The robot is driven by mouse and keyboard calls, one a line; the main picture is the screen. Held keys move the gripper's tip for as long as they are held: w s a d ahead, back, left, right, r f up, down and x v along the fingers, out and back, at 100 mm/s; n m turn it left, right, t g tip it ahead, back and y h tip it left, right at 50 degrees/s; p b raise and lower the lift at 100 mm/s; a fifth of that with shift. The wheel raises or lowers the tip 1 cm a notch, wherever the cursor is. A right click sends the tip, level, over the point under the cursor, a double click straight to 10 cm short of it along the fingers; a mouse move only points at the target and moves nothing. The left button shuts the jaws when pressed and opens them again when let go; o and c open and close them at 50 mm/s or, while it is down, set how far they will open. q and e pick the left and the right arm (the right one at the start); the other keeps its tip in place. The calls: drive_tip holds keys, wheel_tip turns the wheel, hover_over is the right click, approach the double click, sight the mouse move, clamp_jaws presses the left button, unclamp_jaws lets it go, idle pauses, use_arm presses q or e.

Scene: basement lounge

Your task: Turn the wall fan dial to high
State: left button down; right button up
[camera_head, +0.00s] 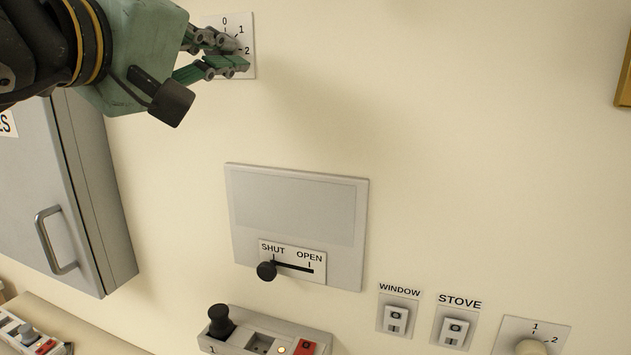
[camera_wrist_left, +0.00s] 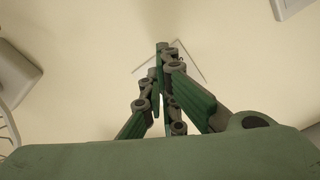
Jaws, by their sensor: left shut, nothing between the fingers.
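A white dial plate (camera_head: 247,22) marked 0, 1 and 2 is on the wall at the top of the head view. My left gripper (camera_head: 243,56) is in front of it, its green fingers shut and empty, near the 2 mark. The fingers hide most of the dial's knob, and I cannot tell its setting or whether they touch it. In the left wrist view the gripper (camera_wrist_left: 165,48) points at the wall, with the plate's edge (camera_wrist_left: 199,74) behind it. Neither dial shows a name. My right gripper is out of view.
A grey cabinet (camera_head: 98,190) with a handle stands out from the wall at left. A SHUT/OPEN slider panel (camera_head: 345,235) is mid-wall. WINDOW (camera_head: 396,318) and STOVE (camera_head: 454,331) switches and a control box (camera_head: 235,345) are lower. Bare wall lies right of the gripper.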

use_arm(q)
drive_tip(key=shift+w+d, duration=0.25)
drive_tip(key=shift+w, duration=0.4)
drive_tip(key=shift+r, duration=0.15)
drive_tip(key=shift+a, duration=0.25)
drive_tip(key=shift+w+b, duration=0.1)
drive_tip(key=shift+b, duration=0.2)
idle(0.3)
drive_tip(key=shift+w+a+f+b, duration=0.2)
drive_tip(key=shift+f+b, duration=0.3)
drive_tip(key=shift+b, duration=0.25)
drive_tip(key=shift+w+a+f+b, duration=0.1)
drive_tip(key=shift+a+f+b, duration=0.1)
drive_tip(key=shift+f+b, duration=0.45)
drive_tip(key=shift+a+r+b, duration=0.1)
drive_tip(key=shift+b, duration=0.2)
